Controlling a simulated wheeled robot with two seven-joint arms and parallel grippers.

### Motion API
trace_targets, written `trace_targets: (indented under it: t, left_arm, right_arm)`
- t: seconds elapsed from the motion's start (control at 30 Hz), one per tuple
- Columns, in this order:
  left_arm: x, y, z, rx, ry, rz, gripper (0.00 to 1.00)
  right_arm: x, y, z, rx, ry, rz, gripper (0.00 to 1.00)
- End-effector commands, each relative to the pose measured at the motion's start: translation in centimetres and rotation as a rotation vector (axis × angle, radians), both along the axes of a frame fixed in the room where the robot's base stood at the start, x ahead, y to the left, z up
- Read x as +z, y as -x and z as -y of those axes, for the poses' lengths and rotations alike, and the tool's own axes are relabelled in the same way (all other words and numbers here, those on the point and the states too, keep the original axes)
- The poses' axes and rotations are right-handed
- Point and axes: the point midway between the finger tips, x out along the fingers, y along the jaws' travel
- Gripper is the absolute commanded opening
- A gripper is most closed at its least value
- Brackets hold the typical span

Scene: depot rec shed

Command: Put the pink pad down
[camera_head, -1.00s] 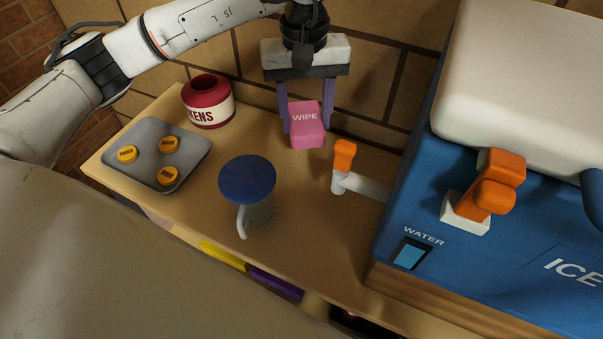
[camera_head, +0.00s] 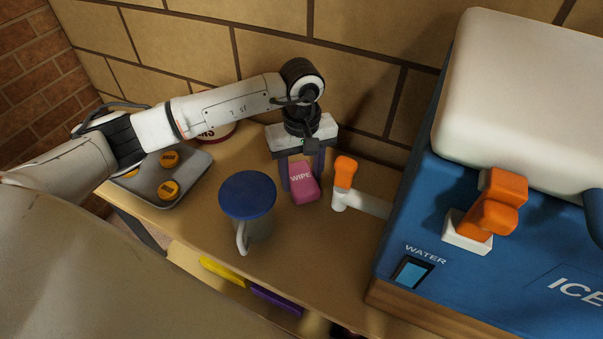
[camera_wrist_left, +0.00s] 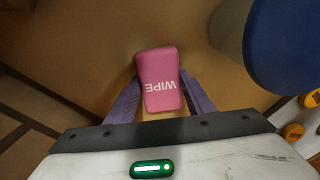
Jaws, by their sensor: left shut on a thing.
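The pink pad (camera_head: 303,184), marked WIPE, is held between the purple fingers of my left gripper (camera_head: 302,174). In the left wrist view the pad (camera_wrist_left: 159,78) sits between both fingers (camera_wrist_left: 160,97), its far end reaching past them. The pad is low over the wooden counter (camera_head: 300,250), behind and right of the blue-lidded mug. I cannot tell whether its underside touches the counter. My right gripper is in neither view.
The blue-lidded mug (camera_head: 248,195) stands close to the pad's left. A white tap with an orange handle (camera_head: 344,172) is close to its right, on the blue cooler (camera_head: 420,215). A grey tray (camera_head: 190,178) with orange caps and a mostly hidden red jar (camera_head: 222,128) are left.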

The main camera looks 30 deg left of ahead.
Motion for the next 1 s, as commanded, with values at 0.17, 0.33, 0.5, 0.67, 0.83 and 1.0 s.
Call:
trace_targets:
  t: [0.17,0.33,0.5,0.67,0.83,1.0]
  left_arm:
    - [0.1,0.0,0.0,-0.001,0.0,0.001,0.3]
    - [-0.2,0.0,0.0,-0.001,0.0,0.001,0.53]
    - [-0.2,0.0,0.0,-0.001,0.001,0.001,0.67]
    - [-0.2,0.0,0.0,-0.001,0.001,0.001,0.67]
    - [0.6,-0.1,0.0,-0.001,0.001,0.002,0.67]
    - [3.6,-0.2,0.0,-0.001,0.0,0.006,0.67]
  right_arm:
    - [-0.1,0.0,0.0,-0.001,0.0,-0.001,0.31]
    - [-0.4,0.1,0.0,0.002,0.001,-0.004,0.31]
    - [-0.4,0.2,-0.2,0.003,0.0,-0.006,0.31]
    - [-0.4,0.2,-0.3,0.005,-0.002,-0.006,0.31]
    - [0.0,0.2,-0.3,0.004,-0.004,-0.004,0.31]
    - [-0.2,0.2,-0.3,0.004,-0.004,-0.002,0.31]
